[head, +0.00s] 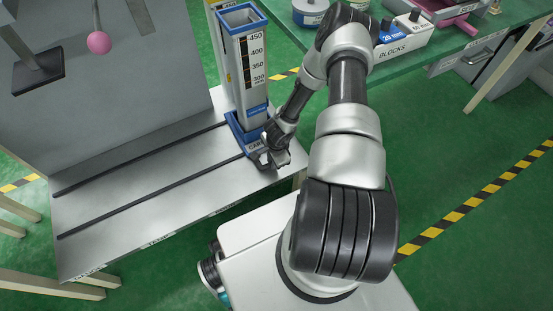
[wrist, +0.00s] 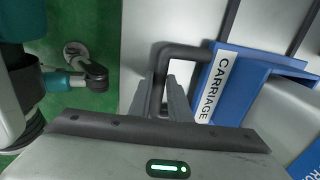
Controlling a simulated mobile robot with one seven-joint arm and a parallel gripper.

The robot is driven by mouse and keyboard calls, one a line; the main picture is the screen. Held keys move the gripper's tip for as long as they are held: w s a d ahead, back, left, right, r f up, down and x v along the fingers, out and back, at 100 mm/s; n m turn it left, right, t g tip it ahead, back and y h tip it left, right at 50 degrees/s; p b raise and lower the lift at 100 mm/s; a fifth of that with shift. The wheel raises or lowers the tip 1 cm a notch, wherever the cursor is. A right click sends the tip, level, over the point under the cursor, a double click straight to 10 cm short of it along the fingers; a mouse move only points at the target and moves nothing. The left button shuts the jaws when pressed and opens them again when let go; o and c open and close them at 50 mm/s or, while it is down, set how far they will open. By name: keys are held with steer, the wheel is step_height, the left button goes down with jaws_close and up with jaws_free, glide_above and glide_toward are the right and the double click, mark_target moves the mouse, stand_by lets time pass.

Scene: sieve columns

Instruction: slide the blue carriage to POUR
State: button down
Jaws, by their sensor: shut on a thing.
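The blue carriage (head: 234,124) sits at the right end of two dark rails on a grey bench. A tall grey column (head: 243,60) with a blue rim and scale marks stands upright on it. In the wrist view the carriage (wrist: 247,88) shows a white label reading CARRIAGE and a dark bar handle (wrist: 184,51). My gripper (head: 270,162) is at the carriage's near side; in the wrist view its fingers (wrist: 172,78) are shut on the handle. The labels along the bench's front edge are too small to read, so I cannot tell which is POUR.
The rails (head: 140,198) run clear to the left across the bench (head: 110,215). A pink ball (head: 99,42) hangs above the bench, beside a dark plate (head: 38,72). A green table (head: 440,45) at the back right holds a BLOCKS box (head: 402,50).

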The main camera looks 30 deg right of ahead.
steer(key=a, duration=1.6)
steer(key=s+a, duration=0.1)
steer(key=a, duration=0.7)
steer(key=shift+a, duration=0.15)
steer(key=c, duration=1.6)
jaws_free()
steer(key=shift+c, duration=0.2)
steer(key=shift+w, duration=0.1)
steer(key=s+r+p, duration=0.3)
steer(key=r+p, duration=0.2)
steer(key=r, duration=1.2)
steer(key=shift+s, duration=0.15)
